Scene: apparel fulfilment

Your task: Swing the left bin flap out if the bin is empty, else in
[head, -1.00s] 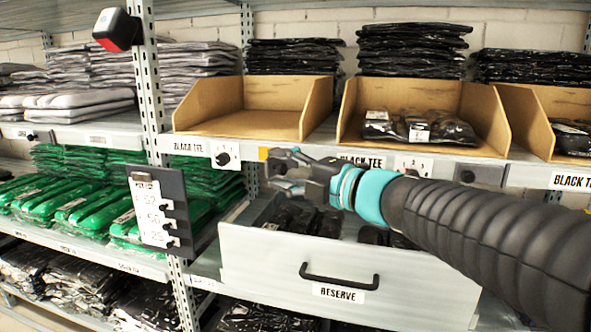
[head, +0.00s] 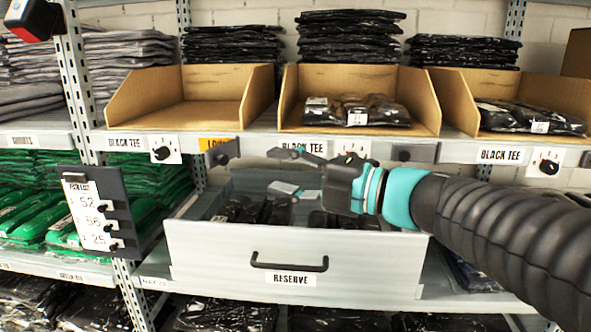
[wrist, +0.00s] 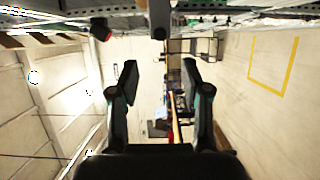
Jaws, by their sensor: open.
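The left bin (head: 180,112) is an open tan cardboard bin on the shelf, and I see nothing inside it. Below its right side, a small dark grey flap (head: 226,153) stands out from the shelf edge beside an orange tag (head: 212,143) that reads "LOW". My gripper (head: 291,169) is in front of the shelf edge, to the right of the flap, with its fingers apart and nothing between them. The wrist view also shows my gripper (wrist: 160,82) with both fingers spread. A dark piece at the top of that view is too unclear to name.
The middle bin (head: 432,105) and right bin (head: 455,100) hold black packs. An open grey drawer (head: 200,245) marked "RESERVE" juts out under my gripper. A dark board (head: 112,190) with numbers stands at left. Another grey flap (head: 424,153) is right of my gripper.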

